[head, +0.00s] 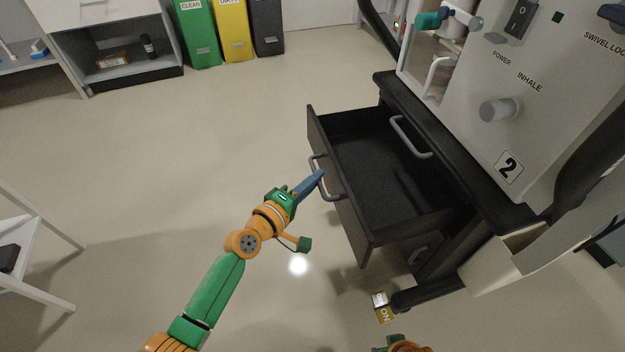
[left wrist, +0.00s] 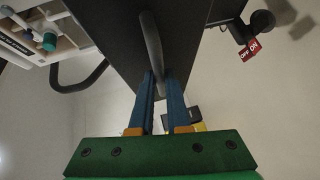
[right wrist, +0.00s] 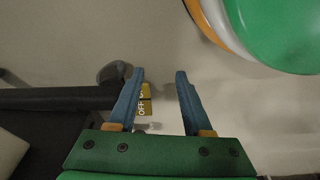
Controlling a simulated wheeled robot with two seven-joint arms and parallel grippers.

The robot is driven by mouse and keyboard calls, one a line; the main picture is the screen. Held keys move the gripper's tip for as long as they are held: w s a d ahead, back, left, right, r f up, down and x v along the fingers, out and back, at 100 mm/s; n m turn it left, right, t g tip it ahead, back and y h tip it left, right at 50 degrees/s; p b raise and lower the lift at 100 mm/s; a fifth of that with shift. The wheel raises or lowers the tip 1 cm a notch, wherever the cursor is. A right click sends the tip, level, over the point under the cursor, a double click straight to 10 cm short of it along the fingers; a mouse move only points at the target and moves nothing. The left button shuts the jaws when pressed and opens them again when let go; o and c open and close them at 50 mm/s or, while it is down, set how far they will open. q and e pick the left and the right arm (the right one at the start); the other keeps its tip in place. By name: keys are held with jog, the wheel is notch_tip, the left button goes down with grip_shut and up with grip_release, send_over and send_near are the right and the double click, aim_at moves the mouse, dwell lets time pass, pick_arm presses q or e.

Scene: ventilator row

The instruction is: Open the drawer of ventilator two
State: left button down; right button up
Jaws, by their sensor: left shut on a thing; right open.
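Ventilator two (head: 478,120) is a pale machine with a "2" label, standing on a black cart at the right of the head view. Its black drawer (head: 375,185) is pulled well out from the cart, and the inside that shows looks empty. My left gripper (head: 319,176) is at the drawer front, its blue fingers shut on the grey bar handle (head: 330,190). The handle also shows between the fingers in the left wrist view (left wrist: 150,45). My right gripper (right wrist: 160,80) is open and empty; only a small part of that arm shows at the head view's bottom edge.
Another grey handle (head: 410,138) is on the cart front above the drawer. A yellow-and-white OFF/ON pedal tag (head: 383,307) is low by a cart foot. Green (head: 198,35), yellow and dark bins stand at the back. The floor left of the drawer is clear.

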pick_arm(q)
jog(key=shift+a, duration=0.1)
pick_arm(e)
jog(key=shift+s+a+f, duration=0.1)
jog(key=shift+s, duration=0.05)
pick_arm(q)
jog(key=c, duration=0.9)
grip_release()
jog(key=p+v, duration=0.1)
jog(key=v, duration=0.6)
jog(key=shift+p, duration=0.35)
pick_arm(e)
jog(key=s+f, duration=0.2)
jog(key=shift+s+d+f, duration=0.2)
jog(key=shift+s+d, duration=0.15)
pick_arm(q)
jog(key=shift+f, duration=0.1)
